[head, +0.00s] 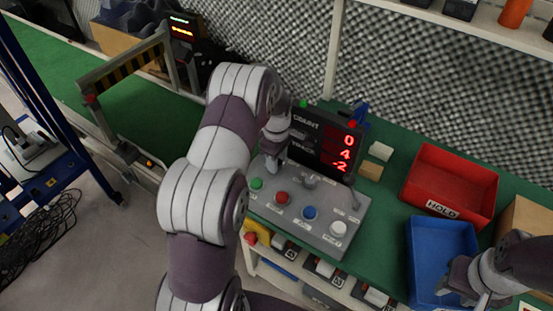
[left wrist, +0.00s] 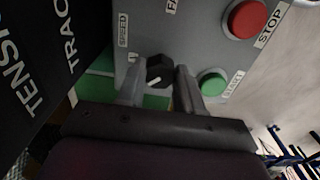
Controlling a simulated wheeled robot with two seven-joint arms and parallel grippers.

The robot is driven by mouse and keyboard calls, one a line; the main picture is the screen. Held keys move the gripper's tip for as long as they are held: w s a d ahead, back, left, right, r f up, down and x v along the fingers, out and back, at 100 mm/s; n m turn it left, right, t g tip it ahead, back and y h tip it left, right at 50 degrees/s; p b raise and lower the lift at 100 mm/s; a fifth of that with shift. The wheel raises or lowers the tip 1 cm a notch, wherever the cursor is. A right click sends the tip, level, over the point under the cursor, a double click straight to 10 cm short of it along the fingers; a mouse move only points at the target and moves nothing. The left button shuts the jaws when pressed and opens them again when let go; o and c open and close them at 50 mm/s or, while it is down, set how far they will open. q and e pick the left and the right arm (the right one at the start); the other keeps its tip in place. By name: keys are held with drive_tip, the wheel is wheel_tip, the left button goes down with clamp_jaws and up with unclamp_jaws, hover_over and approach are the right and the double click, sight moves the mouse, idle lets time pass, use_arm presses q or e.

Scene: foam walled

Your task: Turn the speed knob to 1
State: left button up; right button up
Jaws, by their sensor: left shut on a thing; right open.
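The speed knob (left wrist: 158,70) is small and dark with a white pointer line, beside the SPEED label (left wrist: 123,30) in the left wrist view. My left gripper (left wrist: 160,84) has its two fingers on either side of it, shut on it. In the head view my left gripper (head: 271,167) is at the panel's far left corner and hides the knob. The grey control panel (head: 325,222) carries the knob. The dial numbers around the knob cannot be read. My right gripper (head: 462,289) is open, at the blue bin at lower right.
The display (head: 326,142) behind the panel reads 0, 4 and -2. Green (head: 256,183), red (head: 282,197), blue (head: 310,213) and white (head: 338,228) buttons line the panel's front. A red bin (head: 450,183) and a blue bin (head: 440,240) stand to the right.

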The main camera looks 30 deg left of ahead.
use_arm(q)
drive_tip(key=shift+r+m+p, duration=0.15)
drive_tip(key=shift+m+p, duration=0.4)
drive_tip(key=shift+m, duration=0.05)
drive_tip(key=shift+m+p, duration=0.75)
drive_tip(key=shift+m, duration=0.45)
drive_tip(key=m+p, duration=0.1)
drive_tip(key=m, duration=0.2)
drive_tip(key=shift+m+p, duration=0.55)
drive_tip(key=shift+m, duration=0.55)
drive_tip(key=o, duration=1)
drive_tip(key=shift+o, duration=0.2)
wheel_tip(320, 180, up, 12)
drive_tip(key=shift+r+p, duration=0.2)
drive_tip(key=shift+p, duration=0.2)
